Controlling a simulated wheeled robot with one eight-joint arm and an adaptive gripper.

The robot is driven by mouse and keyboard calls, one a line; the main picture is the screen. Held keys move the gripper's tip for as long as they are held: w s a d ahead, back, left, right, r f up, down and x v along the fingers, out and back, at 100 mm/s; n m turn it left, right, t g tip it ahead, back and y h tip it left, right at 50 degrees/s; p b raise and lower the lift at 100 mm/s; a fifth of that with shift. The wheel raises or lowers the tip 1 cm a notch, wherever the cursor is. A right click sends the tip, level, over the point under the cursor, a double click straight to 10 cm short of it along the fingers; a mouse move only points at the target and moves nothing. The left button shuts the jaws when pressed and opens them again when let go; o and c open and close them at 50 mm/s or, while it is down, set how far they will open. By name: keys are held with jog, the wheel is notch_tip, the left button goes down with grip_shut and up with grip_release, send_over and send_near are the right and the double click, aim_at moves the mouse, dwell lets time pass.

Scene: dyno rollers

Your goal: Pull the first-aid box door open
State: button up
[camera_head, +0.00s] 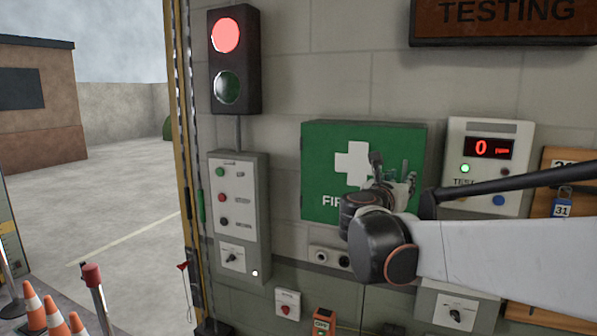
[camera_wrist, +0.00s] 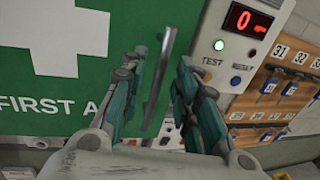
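The green first-aid box (camera_head: 322,150) with a white cross hangs on the block wall, and its door looks shut. The door fills the left of the wrist view (camera_wrist: 30,75). A grey, bar-shaped handle (camera_wrist: 159,80) stands near the door's right edge in the wrist view. My gripper (camera_wrist: 162,58) is open, with one finger on each side of the handle in that view. I cannot tell whether either finger touches it. In the head view my gripper (camera_head: 392,172) is in front of the door's right part and hides the handle.
A display panel (camera_head: 488,150) and a key board (camera_wrist: 290,60) are right of the box. A grey button panel (camera_head: 240,205) and a traffic light (camera_head: 235,60) are to the left. Sockets (camera_head: 321,256) sit below the box. Cones (camera_head: 35,305) stand at lower left.

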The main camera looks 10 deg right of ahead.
aim_at(403, 180)
jog(key=shift+x, duration=1.65)
grip_shut()
